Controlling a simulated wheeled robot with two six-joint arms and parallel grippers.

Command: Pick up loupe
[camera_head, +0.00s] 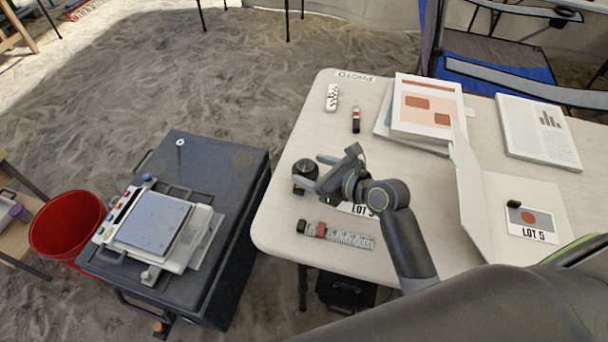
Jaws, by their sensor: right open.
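The loupe, which looks like a small black round piece (305,167), stands on the pale table (285,215) near its left edge. My right gripper (309,170) comes in from the right with its fingers spread, one on the far side of the black piece and one on the near side. The near finger covers part of it. I cannot tell whether the fingers touch it. My left gripper is not in view.
A scale bar (345,237) and a LOT 5 card lie close to my gripper. Beyond are a marker (356,119), a white dotted piece (332,98) and books (428,105). An open folder (478,205) stands right. A dark case with a scale (153,223) is left.

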